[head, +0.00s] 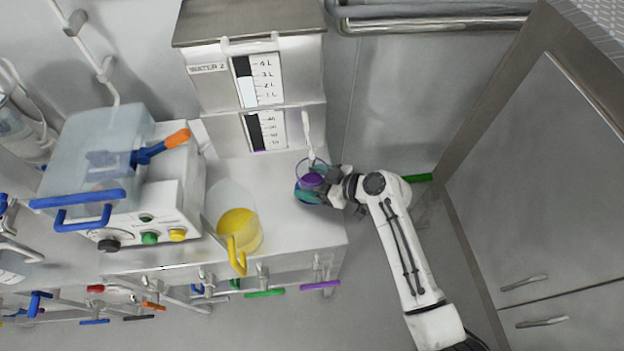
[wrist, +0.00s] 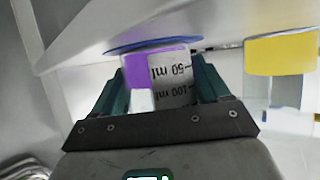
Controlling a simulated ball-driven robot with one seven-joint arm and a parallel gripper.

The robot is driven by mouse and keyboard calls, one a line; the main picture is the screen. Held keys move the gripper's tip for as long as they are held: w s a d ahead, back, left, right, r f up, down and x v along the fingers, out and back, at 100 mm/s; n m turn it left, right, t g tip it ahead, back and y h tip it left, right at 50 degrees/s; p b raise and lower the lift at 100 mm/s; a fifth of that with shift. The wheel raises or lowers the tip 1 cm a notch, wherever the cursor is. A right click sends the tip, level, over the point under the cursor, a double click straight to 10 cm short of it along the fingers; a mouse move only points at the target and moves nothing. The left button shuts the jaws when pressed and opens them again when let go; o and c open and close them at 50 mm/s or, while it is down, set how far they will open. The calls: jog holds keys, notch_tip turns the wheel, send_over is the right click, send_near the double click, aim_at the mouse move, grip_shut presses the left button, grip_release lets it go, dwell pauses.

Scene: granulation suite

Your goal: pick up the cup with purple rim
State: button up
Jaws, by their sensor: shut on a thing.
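The cup with purple rim (head: 311,172) is a small clear cup with purple at its rim or inside, at the right end of the white counter. In the wrist view the cup (wrist: 174,77) shows a purple band and a grey scale marked 50 ml and 100 ml. My gripper (head: 326,186) reaches it from the right. Its two teal fingers (wrist: 160,88) stand on either side of the cup and are shut on it.
A WATER 2 dispenser (head: 213,69) with a spout stands right behind the cup. A jug with yellow contents (head: 238,232) is to the left, beside a white machine (head: 150,205) with coloured knobs. Coloured valve handles (head: 320,285) line the counter's front. Grey cabinets (head: 560,200) stand at right.

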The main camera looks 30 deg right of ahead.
jog(key=shift+r, duration=0.1)
jog(key=shift+r, duration=0.5)
jog(key=s+d+b, duration=0.5)
jog(key=s+d, duration=0.6)
jog(key=s, duration=0.3)
jog(key=shift+r, duration=0.15)
jog(key=shift+s+d, duration=0.1)
